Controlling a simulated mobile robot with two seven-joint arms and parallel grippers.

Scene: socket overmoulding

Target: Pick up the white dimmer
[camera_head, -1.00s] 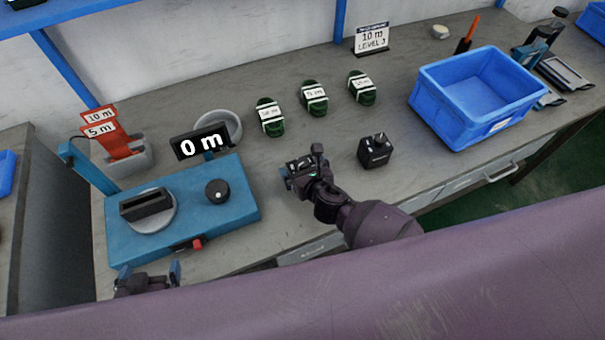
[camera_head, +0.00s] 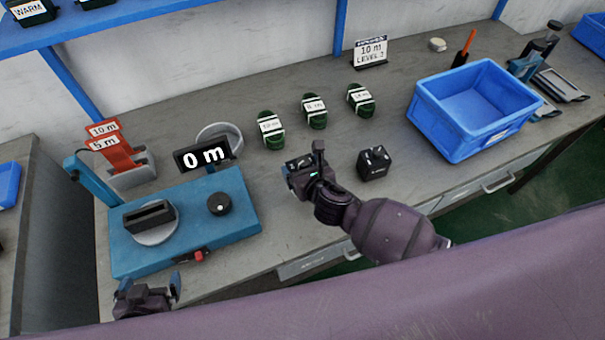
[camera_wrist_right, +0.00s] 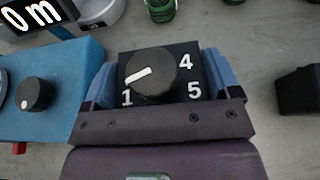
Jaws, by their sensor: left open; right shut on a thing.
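No plainly white dimmer shows in these views. My right gripper (camera_head: 304,170) is above the bench between the blue machine and a black cube. In the right wrist view, its blue fingers (camera_wrist_right: 160,80) are shut on a black dial unit (camera_wrist_right: 187,85) with a round black knob, a white pointer and white numerals 1, 4 and 5. The pointer points toward the 1. In the head view the held unit is mostly hidden by the gripper. My left gripper (camera_head: 150,285) is open and empty at the lower left, in front of the blue machine.
A blue machine (camera_head: 235,235) with a "0 m" display (camera_head: 203,156) stands left on the grey bench. The black cube (camera_head: 374,163) sits right of my right gripper. Several green bundles (camera_head: 314,110) lie behind. A blue bin (camera_head: 440,135) stands right. A small sign (camera_head: 370,52) stands at the back.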

